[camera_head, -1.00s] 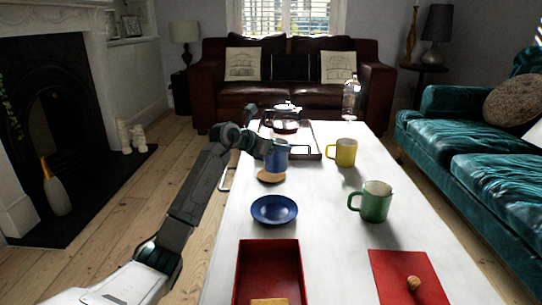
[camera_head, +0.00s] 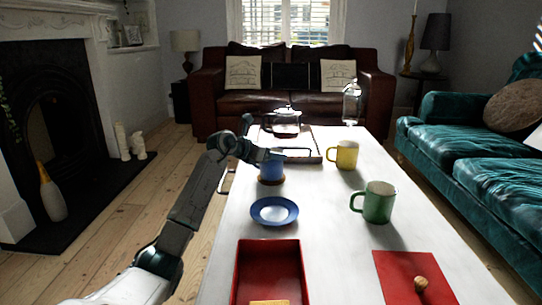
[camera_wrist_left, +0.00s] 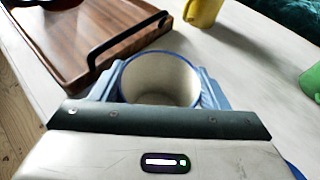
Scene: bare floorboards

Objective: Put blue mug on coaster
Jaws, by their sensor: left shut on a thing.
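The blue mug (camera_head: 271,171) is upright at the left side of the white table, directly over the round brown coaster (camera_head: 271,182). Only the coaster's edge shows under the mug; I cannot tell whether the mug's base touches it. My left gripper (camera_head: 270,158) is shut on the mug near its upper part. In the left wrist view the mug (camera_wrist_left: 160,78) is seen from above, empty, between the two fingers (camera_wrist_left: 160,92). The coaster is hidden there. My right gripper is not in view.
A blue saucer (camera_head: 274,211) is just in front of the coaster. A wooden tray (camera_head: 312,157) with a glass pot (camera_head: 286,124) is behind. A yellow mug (camera_head: 345,155) and green mug (camera_head: 376,203) stand to the right. A red tray (camera_head: 236,272) is at the front.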

